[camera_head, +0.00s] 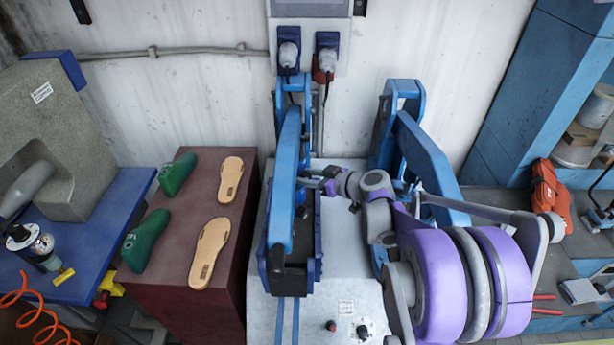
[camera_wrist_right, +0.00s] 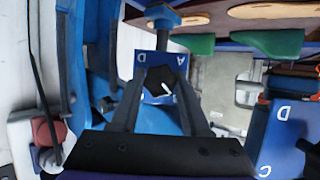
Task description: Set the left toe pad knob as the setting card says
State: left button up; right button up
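In the right wrist view, a dark knob (camera_wrist_right: 158,80) sits on a blue square plate (camera_wrist_right: 140,60) on the left press arm. Letters D and A show at the plate's upper corners; the lower letters are partly hidden. A short white mark shows at the knob's lower right. My right gripper (camera_wrist_right: 160,92) is open, its fingers on either side of the knob with blue plate visible between. In the head view my right gripper (camera_head: 308,184) is beside the left blue press arm (camera_head: 286,175); the knob is hidden there. My left gripper is not in view. I cannot identify the setting card.
The right press arm (camera_head: 425,155) stands close by; a second lettered blue plate (camera_wrist_right: 280,120) shows in the wrist view. A dark red bench (camera_head: 180,290) holds green lasts (camera_head: 145,240) and tan soles (camera_head: 209,255). Small white labels (camera_head: 346,308) are unreadable.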

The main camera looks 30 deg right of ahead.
grip_shut()
pick_arm(q)
jog(key=shift+f, duration=0.1)
pick_arm(e)
jog(key=shift+m, duration=0.3)
jog(key=shift+d+m+y+b, duration=0.1)
jog(key=shift+m+y+b, duration=0.3)
jog(key=shift+m+y, duration=0.5)
jog(key=m+y+b, duration=0.1)
jog(key=m, duration=0.1)
jog(key=shift+f+m+g+y, duration=0.15)
jog(key=shift+m+g+y, duration=0.15)
jog(key=shift+m, duration=0.1)
jog(key=m+y+b, duration=0.2)
jog(key=m, duration=0.2)
jog(key=shift+d+f+b, duration=0.1)
jog(key=shift+b, duration=0.2)
pick_arm(q)
notch_tip(320, 180, down, 8)
jog(key=s+b, duration=0.2)
jog(key=shift+s+f, duration=0.2)
jog(key=shift+s, duration=0.1)
pick_arm(e)
jog(key=m+t+y, duration=0.1)
jog(key=m+y, duration=0.1)
jog(key=m, duration=0.2)
pick_arm(q)
jog(key=shift+f, duration=0.1)
pick_arm(e)
jog(key=shift+w, duration=0.1)
